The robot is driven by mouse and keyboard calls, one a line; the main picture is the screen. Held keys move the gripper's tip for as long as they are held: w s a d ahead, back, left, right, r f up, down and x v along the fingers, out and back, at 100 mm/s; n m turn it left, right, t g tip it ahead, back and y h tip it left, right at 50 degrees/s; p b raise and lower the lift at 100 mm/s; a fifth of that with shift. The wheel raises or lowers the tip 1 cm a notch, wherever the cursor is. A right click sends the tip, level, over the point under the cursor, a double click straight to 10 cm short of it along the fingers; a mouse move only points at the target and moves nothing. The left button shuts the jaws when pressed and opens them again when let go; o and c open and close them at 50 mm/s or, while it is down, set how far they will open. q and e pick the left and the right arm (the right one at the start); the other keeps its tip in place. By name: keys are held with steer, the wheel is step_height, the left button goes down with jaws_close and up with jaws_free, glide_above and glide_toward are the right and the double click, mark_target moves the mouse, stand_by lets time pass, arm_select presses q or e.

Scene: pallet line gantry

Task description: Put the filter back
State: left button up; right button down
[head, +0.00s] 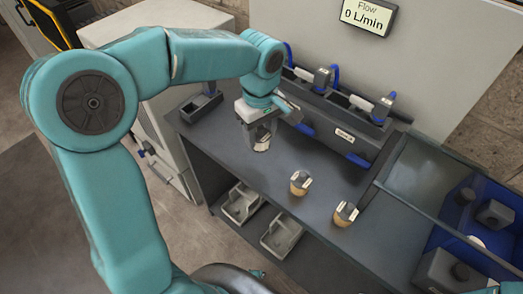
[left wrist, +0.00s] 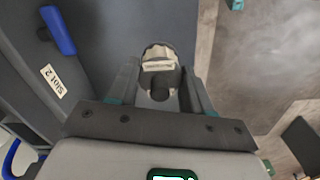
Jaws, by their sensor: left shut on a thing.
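My left gripper (head: 262,134) is over the left part of the grey bench and is shut on a pale filter with a dark neck (left wrist: 158,60). In the left wrist view the filter sits between the two fingers, and in the head view only its pale lower end (head: 262,145) shows below the gripper. The dark filter housing (head: 335,128) stands at the back of the bench, to the right of the gripper and apart from the filter. A "Slot 2" label (left wrist: 53,81) and a blue lever (left wrist: 58,30) show at left in the wrist view. My right gripper is not in view.
Two tan filters with grey tops (head: 300,182) (head: 345,213) stand on the bench. A small dark tray (head: 201,106) is at its left end. A blue bin (head: 460,205) is at right. A wall display (head: 368,15) reads "Flow 0 L/min". Grey trays (head: 240,203) lie on the lower shelf.

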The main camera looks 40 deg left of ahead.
arm_select(q)
step_height(320, 180, down, 7)
steer(key=shift+r+b, duration=0.1)
steer(key=shift+b, duration=0.2)
steer(key=o, duration=1.1)
steer(key=shift+o, duration=0.2)
